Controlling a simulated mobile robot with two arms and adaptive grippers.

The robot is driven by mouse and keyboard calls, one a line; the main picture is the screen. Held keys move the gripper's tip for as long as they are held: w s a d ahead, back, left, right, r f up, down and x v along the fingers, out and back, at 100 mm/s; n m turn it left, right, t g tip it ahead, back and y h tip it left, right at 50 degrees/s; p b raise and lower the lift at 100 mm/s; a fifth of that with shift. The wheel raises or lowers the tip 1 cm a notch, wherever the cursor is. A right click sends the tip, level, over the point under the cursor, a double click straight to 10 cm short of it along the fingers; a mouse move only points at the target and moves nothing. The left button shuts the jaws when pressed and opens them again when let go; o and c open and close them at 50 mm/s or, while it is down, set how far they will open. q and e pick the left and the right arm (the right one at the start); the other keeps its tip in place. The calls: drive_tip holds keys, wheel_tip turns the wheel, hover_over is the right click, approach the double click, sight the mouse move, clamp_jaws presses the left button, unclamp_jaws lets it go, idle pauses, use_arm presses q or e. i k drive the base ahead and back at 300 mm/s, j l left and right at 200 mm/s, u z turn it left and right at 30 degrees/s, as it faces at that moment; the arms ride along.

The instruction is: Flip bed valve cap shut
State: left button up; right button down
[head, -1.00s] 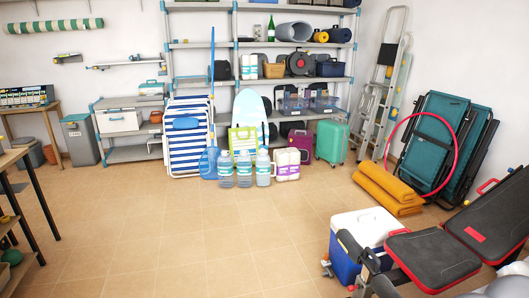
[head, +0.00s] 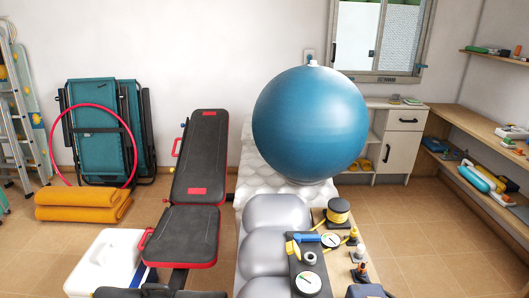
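A grey inflated body with rounded tubes (head: 272,212), which looks like the air bed, lies at the bottom centre of the head view. Its near end is cut off by the frame edge. I cannot make out a valve or its cap for certain. A black panel (head: 296,262) beside the tubes carries round white-faced gauges (head: 309,284), a blue part (head: 307,238) and a yellow part (head: 292,249). Neither of my grippers is in view.
A large blue ball (head: 310,122) rests on a white quilted surface (head: 247,188). A black and red weight bench (head: 187,235) and white cooler (head: 105,262) stand left. Small fittings (head: 358,254) and a yellow-black reel (head: 338,210) lie right. Floor (head: 400,220) is open beyond.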

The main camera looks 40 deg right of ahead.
sight(292, 247)
drive_tip(key=i+j+z, duration=0.2)
drive_tip(key=z, duration=0.25)
drive_tip(key=i+j+z, duration=0.1)
drive_tip(key=j+z, duration=0.2)
drive_tip(key=z, duration=0.2)
drive_tip(key=i+j+z, duration=0.1)
drive_tip(key=j+z, duration=0.6)
drive_tip(key=z, duration=0.25)
drive_tip(key=j+z, duration=0.45)
drive_tip(key=j, duration=0.2)
drive_tip(key=j+z, duration=0.45)
drive_tip(key=j, duration=0.15)
drive_tip(key=i+l, duration=0.15)
drive_tip(key=l, duration=0.35)
drive_tip(key=i+l, duration=0.1)
drive_tip(key=l, duration=0.35)
drive_tip(key=i+l+u, duration=0.1)
drive_tip(key=l, duration=0.4)
drive_tip(key=u, duration=1.45)
